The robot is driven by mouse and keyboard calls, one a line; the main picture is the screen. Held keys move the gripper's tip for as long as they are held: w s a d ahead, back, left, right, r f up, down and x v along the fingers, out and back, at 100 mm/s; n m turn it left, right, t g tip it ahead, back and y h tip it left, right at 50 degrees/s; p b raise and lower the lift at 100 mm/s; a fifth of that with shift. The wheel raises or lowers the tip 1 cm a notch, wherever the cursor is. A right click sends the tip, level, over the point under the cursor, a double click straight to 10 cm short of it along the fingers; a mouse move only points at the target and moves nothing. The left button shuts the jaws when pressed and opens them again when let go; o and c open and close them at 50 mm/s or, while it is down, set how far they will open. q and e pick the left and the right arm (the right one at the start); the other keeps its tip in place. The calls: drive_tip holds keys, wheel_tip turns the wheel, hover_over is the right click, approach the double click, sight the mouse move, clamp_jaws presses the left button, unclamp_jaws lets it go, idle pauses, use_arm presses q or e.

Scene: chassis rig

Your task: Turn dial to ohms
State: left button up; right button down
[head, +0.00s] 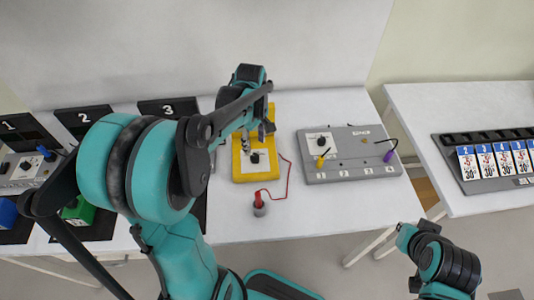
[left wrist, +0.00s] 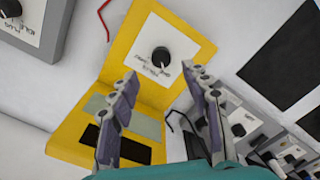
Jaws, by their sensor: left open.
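The yellow multimeter (head: 240,172) lies on the white table, and it also shows in the left wrist view (left wrist: 192,25). Its black round dial (left wrist: 161,57) sits on a white panel (left wrist: 140,30) with small printed marks, too small to read. The dial also shows in the head view (head: 255,158). My left gripper (head: 257,138) is over the meter, partly hidden by my own arm. In the left wrist view its fingers (left wrist: 160,74) are open and empty, with the dial just beyond the gap between the tips. My right arm shows at lower right, but its gripper cannot be made out.
A red lead (head: 287,180) runs from the meter to a small red-topped probe (head: 259,204). A grey panel (head: 345,172) with yellow and purple plugs stands to the right. A card rack (head: 490,155) is on the right table.

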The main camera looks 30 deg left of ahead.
sight(255, 157)
use_arm(q)
wheel_tip(255, 157, down, 7)
drive_tip(key=shift+a+f+b, duration=0.1)
drive_tip(key=shift+b, duration=1.1)
clamp_jaws()
